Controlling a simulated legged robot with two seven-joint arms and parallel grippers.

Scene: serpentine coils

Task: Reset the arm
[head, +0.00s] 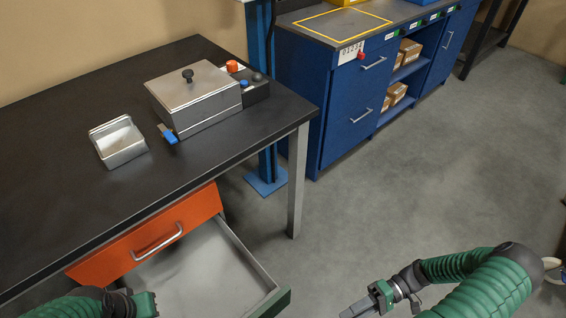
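My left arm (75,304) comes in at the lower left, green and ribbed. Its gripper (145,305) is at the bottom edge over the left part of an open drawer; its fingers are not clear, so I cannot tell if it is open. My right arm (480,285) is bent at the lower right, over the floor. Its grey-fingered gripper (357,309) points left, right of the open drawer; the bottom edge partly crops it, and I cannot tell if it is open. No held object shows at either gripper.
An open grey drawer (215,265) with a green front (278,303) juts out below an orange drawer front (145,245). The black table (60,130) holds a metal tray (119,145) and a lidded metal box (195,95). Blue cabinets (330,120) stand behind. Floor between is clear.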

